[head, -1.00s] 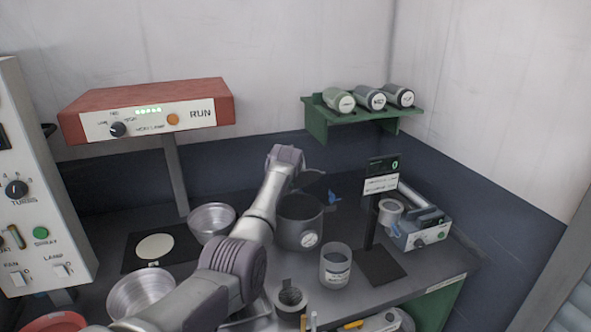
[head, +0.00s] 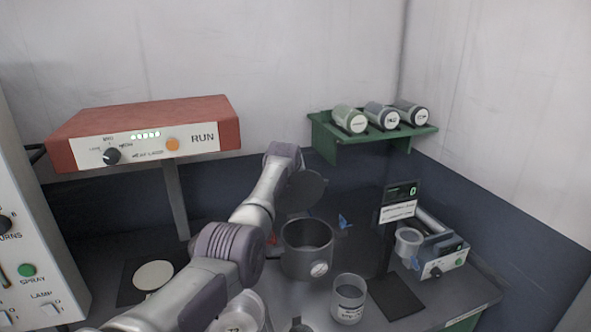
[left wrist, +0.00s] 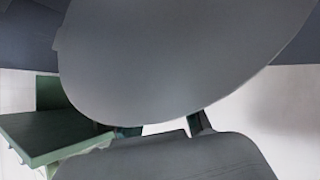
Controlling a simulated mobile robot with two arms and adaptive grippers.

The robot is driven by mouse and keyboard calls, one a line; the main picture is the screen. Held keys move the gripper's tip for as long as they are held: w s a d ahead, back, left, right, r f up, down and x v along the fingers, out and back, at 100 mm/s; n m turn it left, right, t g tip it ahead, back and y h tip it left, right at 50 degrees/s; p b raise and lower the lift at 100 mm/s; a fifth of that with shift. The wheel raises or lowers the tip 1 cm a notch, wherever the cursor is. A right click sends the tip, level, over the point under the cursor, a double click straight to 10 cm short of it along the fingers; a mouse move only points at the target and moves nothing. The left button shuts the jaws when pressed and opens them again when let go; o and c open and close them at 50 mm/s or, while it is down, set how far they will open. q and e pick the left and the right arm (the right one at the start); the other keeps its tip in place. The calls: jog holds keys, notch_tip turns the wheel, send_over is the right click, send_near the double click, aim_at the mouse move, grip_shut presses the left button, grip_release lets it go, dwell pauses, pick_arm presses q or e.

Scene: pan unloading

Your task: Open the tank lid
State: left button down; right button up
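The tank (head: 308,252) is a dark grey round pot with a pale dial on its front, standing on the bench with its mouth uncovered. Its grey disc lid (head: 303,192) is tilted up steeply above the tank's back side, partly behind my left arm. In the left wrist view the lid (left wrist: 180,55) fills much of the picture, very close to the camera. My left arm reaches over the tank. My left gripper (left wrist: 163,130) is beside the lid, its fingers mostly hidden; I cannot tell whether they grip.
A glass beaker (head: 349,299) and a black display stand (head: 397,297) are right of the tank. A blue-grey device (head: 441,259) is farther right. A green shelf (head: 345,151) with several canisters hangs behind. A red-topped lamp unit (head: 150,128) is at left.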

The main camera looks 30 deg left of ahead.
pick_arm(q)
jog(key=c, duration=1.8)
grip_release()
jog(key=shift+s+a+f+g, duration=0.1)
jog(key=shift+s+f+g, duration=0.05)
jog(key=shift+f, duration=0.35)
jog(key=shift+s+f+g, duration=0.1)
jog(key=shift+f+g, duration=0.05)
jog(key=shift+f, duration=0.35)
jog(key=shift+c, duration=0.2)
jog(key=o, duration=0.9)
jog(key=shift+s+a, duration=0.15)
jog(key=shift+s, duration=0.1)
jog(key=shift+o, duration=0.2)
jog(key=shift+r, duration=0.15)
jog(key=s+r+p, duration=0.3)
jog(key=r+p, duration=0.1)
jog(key=r, duration=0.3)
jog(key=s+a+r+p, duration=0.1)
jog(key=s+r+p, duration=0.2)
jog(key=r+p, duration=0.2)
jog(key=shift+s+r, duration=0.25)
jog(key=shift+r, duration=1)
